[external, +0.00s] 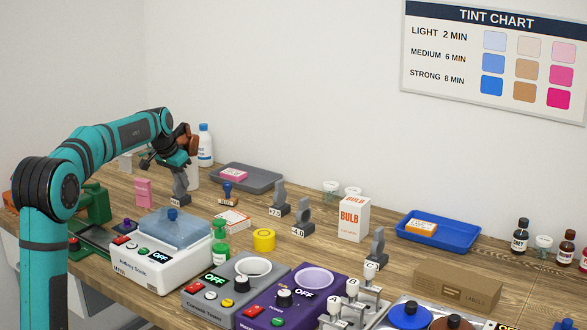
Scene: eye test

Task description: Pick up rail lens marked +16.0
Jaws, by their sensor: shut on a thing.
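My gripper (178,166) is at the back left of the bench, pointing down. It is shut on the top of a grey rail lens (181,186) that stands upright beneath it, with a small white label at its foot. That label is too small to read for certain. The gripper hides the upper part of this lens.
A pink box (143,193) and a white bottle (205,146) stand near my gripper. A grey tray (262,181) lies to its right, and a blue-topped stamp (227,192) beside it. A white machine (165,258) stands in front. A bulb box (354,219) is further right.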

